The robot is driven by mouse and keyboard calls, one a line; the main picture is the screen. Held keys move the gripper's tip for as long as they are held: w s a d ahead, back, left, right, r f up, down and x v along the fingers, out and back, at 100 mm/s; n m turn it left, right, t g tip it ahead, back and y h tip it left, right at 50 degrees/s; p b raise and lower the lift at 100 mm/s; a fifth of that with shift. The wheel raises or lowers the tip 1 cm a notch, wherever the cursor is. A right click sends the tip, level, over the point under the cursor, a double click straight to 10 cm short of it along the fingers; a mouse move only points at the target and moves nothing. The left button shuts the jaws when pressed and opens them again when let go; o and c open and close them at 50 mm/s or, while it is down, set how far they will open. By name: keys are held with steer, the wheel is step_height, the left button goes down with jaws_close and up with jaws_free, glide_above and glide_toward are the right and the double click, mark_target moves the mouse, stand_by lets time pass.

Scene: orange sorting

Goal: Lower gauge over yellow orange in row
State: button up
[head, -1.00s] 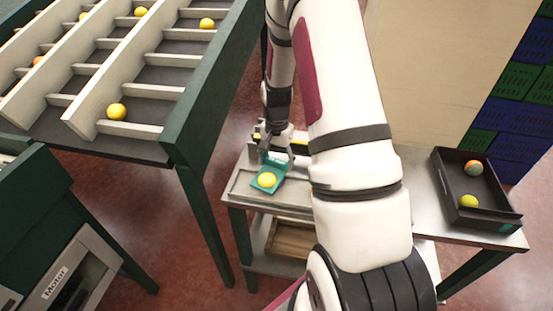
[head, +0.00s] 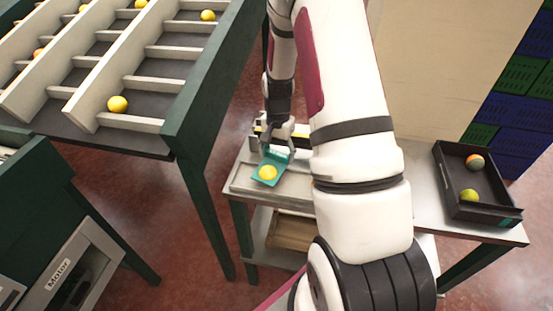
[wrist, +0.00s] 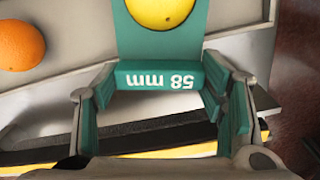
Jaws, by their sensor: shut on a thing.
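The teal gauge (head: 273,158), marked "58 mm", is in my gripper (head: 279,143). In the wrist view the gripper (wrist: 160,80) is shut on the gauge's labelled end (wrist: 125,78), with a finger on each side. The gauge's flat part (wrist: 160,45) reaches away from the fingers. A yellow orange (head: 267,173) shows at the gauge's far part, framed by teal; it also shows in the wrist view (wrist: 160,10), cut by the top edge. I cannot tell whether the gauge touches it.
An orange-coloured fruit (wrist: 20,46) lies on the pale tray beside the gauge. A black box (head: 447,190) with two fruits stands at the right of the bench. A slatted sorting table (head: 193,110) with several fruits stands at the left.

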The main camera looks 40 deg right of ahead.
steer(key=shift+r+p, duration=0.9)
steer(key=shift+r, duration=3.25)
